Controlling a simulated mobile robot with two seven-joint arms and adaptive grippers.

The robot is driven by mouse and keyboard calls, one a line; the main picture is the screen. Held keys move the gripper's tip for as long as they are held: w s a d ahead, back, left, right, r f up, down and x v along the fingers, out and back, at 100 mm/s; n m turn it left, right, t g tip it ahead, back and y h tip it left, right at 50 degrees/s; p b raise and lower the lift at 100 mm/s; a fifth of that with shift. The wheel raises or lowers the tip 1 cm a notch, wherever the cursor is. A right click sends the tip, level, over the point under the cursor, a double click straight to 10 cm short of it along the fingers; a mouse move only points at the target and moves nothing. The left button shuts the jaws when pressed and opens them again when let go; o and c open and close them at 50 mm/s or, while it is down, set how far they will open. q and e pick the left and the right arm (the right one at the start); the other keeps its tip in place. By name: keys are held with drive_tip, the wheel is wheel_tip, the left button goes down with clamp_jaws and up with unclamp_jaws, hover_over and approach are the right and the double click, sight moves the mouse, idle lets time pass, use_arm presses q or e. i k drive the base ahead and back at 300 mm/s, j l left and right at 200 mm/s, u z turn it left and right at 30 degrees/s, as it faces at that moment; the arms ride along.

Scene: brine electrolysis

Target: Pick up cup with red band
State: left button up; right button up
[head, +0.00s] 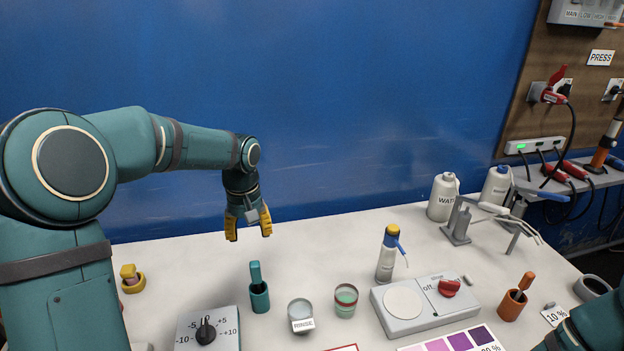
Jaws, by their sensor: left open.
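The cup with the red band (346,308) stands upright on the white table (190,259). It is a small clear cup with a reddish band near its base and something greenish inside. My left gripper (249,234) is open and empty, pointing down above the back of the table, to the left of the cup and well apart from it. Part of my right arm shows at the lower right corner, but its gripper is out of the picture.
The rinse cup (300,311) stands close left of the banded cup. A teal holder (259,296) stands farther left. A grey stirrer plate (424,306) with a red knob is close right, and a dropper bottle (387,260) stands behind it. The table's back left is mostly clear.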

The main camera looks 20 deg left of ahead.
sight(346, 295)
drive_tip(key=k, duration=1)
